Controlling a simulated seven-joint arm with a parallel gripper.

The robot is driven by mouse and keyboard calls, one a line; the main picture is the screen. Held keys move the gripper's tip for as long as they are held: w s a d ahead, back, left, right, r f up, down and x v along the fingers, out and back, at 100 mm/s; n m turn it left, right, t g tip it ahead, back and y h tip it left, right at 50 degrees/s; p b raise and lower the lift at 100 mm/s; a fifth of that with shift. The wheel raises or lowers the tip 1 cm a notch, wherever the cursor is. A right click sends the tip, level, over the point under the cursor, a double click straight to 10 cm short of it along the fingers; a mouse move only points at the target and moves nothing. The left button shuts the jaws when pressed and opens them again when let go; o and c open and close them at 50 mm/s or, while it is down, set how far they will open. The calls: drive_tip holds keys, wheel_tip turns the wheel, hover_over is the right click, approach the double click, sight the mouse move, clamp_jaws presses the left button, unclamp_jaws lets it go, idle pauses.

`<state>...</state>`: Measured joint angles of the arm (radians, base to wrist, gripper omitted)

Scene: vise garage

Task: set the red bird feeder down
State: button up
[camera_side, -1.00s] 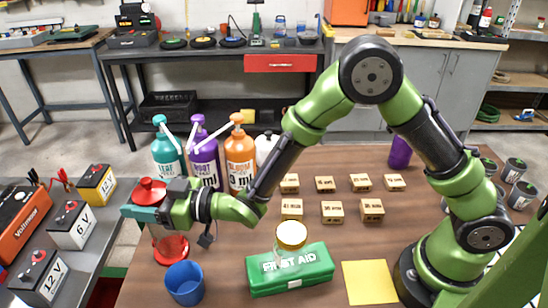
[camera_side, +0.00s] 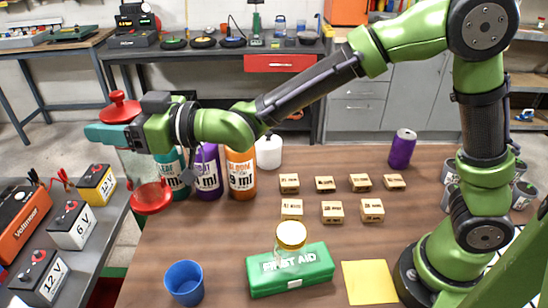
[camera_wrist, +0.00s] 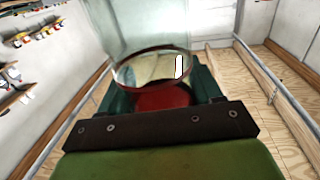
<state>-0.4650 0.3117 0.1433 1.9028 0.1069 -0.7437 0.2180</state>
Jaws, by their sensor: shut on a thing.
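The red bird feeder has a red lid (camera_side: 122,108), a clear body and a round red base (camera_side: 151,198). In the side view it hangs in the air at the left, in front of the teal bottle. My gripper (camera_side: 108,134) is shut on it just below the lid, with teal fingers. The feeder leans in the picture; I cannot tell if it is truly tilted. In the wrist view part of the feeder (camera_wrist: 160,97) shows red between the fingers, with a round rim above it.
The brown table (camera_side: 220,232) has free room at its left middle. A blue cup (camera_side: 184,283), green first aid box (camera_side: 290,270), jar (camera_side: 291,236), several wooden blocks (camera_side: 332,211) and purple (camera_side: 206,172) and orange (camera_side: 240,174) bottles stand there. Several batteries (camera_side: 72,224) stand on the left bench.

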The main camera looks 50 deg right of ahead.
wheel_tip(320, 180, up, 12)
drive_tip(key=w+d+r+m+t+h, duration=0.1)
drive_tip(key=w+d+m+t+h, duration=0.3)
drive_tip(key=d, duration=0.8)
drive_tip(key=w+d+r+m+h, duration=0.15)
drive_tip(key=d+h, duration=0.35)
drive_tip(key=d, duration=0.6)
drive_tip(key=s+d+f+m+g+h, duration=0.1)
drive_tip(key=s+d+m+h, duration=0.25)
drive_tip(key=d, duration=0.55)
drive_tip(key=s+d+f+m+g+h, duration=0.1)
drive_tip(key=s+d+m+g+h, duration=0.15)
drive_tip(key=d+h, duration=0.45)
drive_tip(key=s+d+m+g+h, duration=0.1)
drive_tip(key=s+d+m+h, duration=0.15)
drive_tip(key=d, duration=0.85)
wheel_tip(320, 180, down, 29)
drive_tip(key=m, duration=0.1)
drive_tip(key=shift+w+f+t, duration=0.1)
drive_tip(key=shift+f+t, duration=0.1)
drive_tip(key=shift+t, duration=0.05)
drive_tip(key=o, duration=1.7)
